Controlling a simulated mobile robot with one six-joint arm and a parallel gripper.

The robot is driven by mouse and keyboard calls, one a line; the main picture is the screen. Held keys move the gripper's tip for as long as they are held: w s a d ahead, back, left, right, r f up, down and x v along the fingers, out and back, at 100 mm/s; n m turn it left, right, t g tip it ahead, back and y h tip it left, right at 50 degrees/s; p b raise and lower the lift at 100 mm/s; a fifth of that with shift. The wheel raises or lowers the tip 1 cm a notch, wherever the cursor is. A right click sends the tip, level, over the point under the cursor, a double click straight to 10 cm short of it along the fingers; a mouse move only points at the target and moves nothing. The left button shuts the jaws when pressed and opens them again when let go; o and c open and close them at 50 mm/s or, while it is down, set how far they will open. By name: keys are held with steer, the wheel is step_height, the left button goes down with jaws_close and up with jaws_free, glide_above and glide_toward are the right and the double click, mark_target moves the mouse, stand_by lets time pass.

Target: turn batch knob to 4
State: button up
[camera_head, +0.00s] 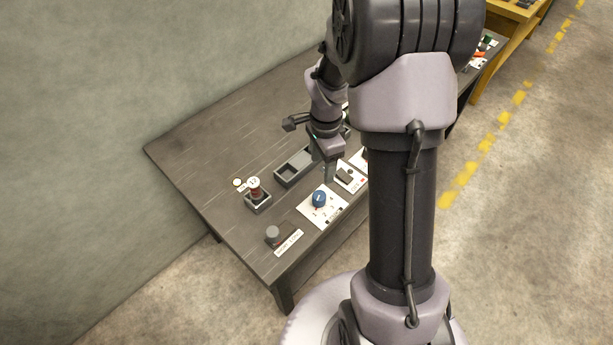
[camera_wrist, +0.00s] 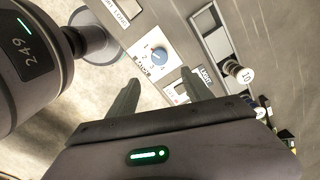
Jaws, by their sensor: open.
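The batch knob (camera_head: 319,199) is a blue round knob on a white plate (camera_head: 332,212) near the table's front edge. In the wrist view the blue knob (camera_wrist: 159,55) sits on its plate with a numbered scale and lettering around it. Its pointer setting is too small to read surely. My gripper (camera_head: 329,178) is above the table, up and to the right of the knob in the head view, apart from it. In the wrist view its two fingers (camera_wrist: 160,88) are spread with nothing between them, and the knob shows beyond them.
A grey knob (camera_head: 273,233) stands at the near left corner. A red-and-white upright part (camera_head: 254,186) stands in a dark holder behind the blue knob. A grey tray (camera_head: 287,176) and a dark switch (camera_head: 345,174) are close by. The table's left end (camera_head: 190,150) is clear.

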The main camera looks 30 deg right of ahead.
mark_target(321, 195)
step_height(321, 195, down, 15)
steer(key=b, duration=0.4)
steer(key=shift+f, duration=0.2)
jaws_close()
